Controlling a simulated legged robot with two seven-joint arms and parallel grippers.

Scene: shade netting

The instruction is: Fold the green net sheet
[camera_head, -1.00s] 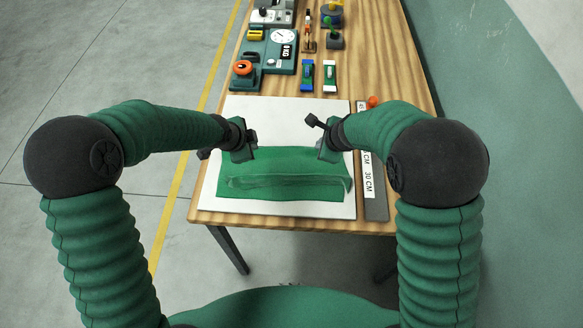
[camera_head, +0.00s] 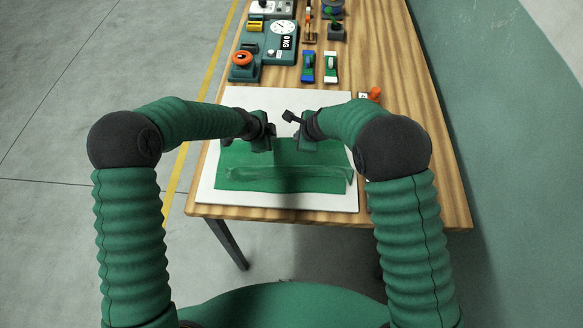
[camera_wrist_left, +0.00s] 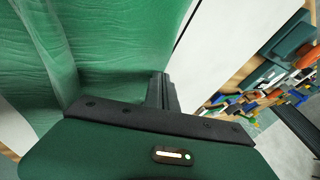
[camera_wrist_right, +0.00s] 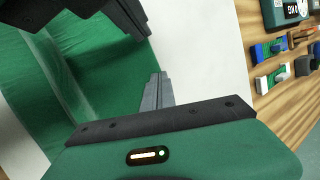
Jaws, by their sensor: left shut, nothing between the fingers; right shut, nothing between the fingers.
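The green net sheet (camera_head: 270,180) lies on a white board (camera_head: 335,200) on the wooden table. A raised crease or folded edge runs across it near the front. It also shows in the left wrist view (camera_wrist_left: 120,35) and in the right wrist view (camera_wrist_right: 90,60). My left gripper (camera_head: 262,146) is shut and empty at the sheet's far edge, left of its middle. My right gripper (camera_head: 303,145) is shut and empty at the same far edge, a little to the right. Whether the fingertips touch the sheet cannot be told.
A teal scale (camera_head: 280,45), an orange-topped device (camera_head: 243,60) and two small clips, one blue (camera_head: 308,66) and one white (camera_head: 330,66), stand at the back. An orange knob (camera_head: 375,93) is right of the board. Table is bare along the right side.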

